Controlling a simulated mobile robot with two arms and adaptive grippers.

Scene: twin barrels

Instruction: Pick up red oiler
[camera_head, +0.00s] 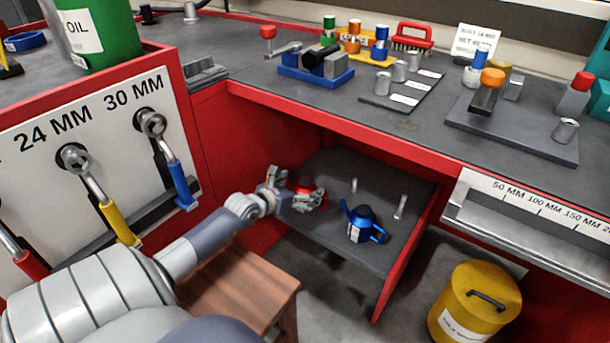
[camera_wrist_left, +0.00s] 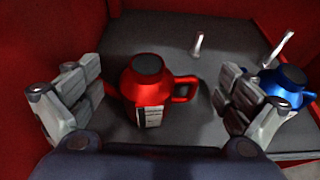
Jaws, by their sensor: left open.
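The red oiler (camera_wrist_left: 146,90) stands upright on a dark grey shelf (camera_head: 345,265) under the bench, with a white label on its front and its handle to the right. In the head view the red oiler (camera_head: 303,186) is mostly hidden behind my left gripper (camera_head: 300,199). In the left wrist view my left gripper (camera_wrist_left: 165,105) is open, with one finger on each side of the oiler and visible gaps to it. A blue oiler (camera_head: 362,225) stands to the right on the same shelf; it also shows behind the right finger in the wrist view (camera_wrist_left: 289,88). My right gripper is not in view.
Two light upright pegs stand on the shelf, a near one (camera_head: 399,207) and a far one (camera_head: 354,185). Red walls (camera_head: 225,140) close in the left side. A wooden stool (camera_head: 240,285) stands below my left arm, and a yellow bin (camera_head: 475,303) stands at right.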

